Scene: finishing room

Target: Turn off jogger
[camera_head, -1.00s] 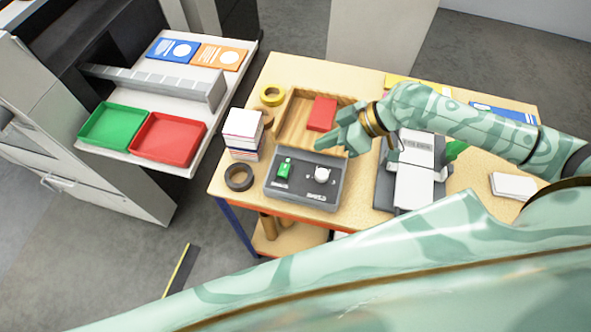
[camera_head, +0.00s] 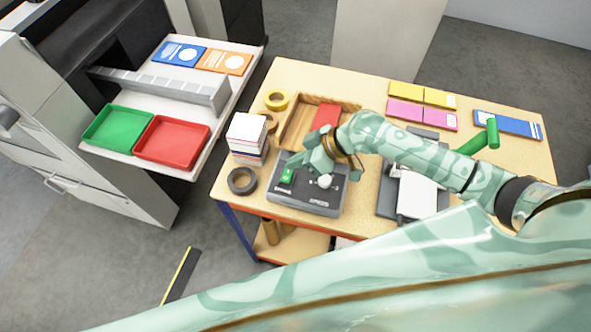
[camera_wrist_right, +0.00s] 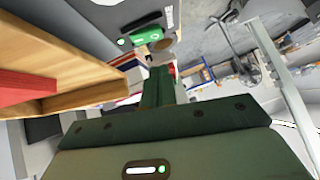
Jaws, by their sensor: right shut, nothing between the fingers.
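The jogger (camera_head: 308,197) is a dark grey box near the front left of the wooden table. On its top are a small green switch (camera_head: 288,175) at the left and a white round knob (camera_head: 324,181) to its right. My right gripper (camera_head: 294,161) is shut and empty, just behind the green switch and over the jogger's back edge. In the right wrist view the shut fingers (camera_wrist_right: 158,86) point towards the green switch (camera_wrist_right: 146,36). I cannot tell whether they touch it. My left gripper is not in view.
A wooden tray (camera_head: 296,123) with a red block (camera_head: 326,116) lies behind the jogger. A stack of cards (camera_head: 247,134) and a dark tape roll (camera_head: 242,181) stand left of it. A device with a green handle (camera_head: 478,142) stands to the right.

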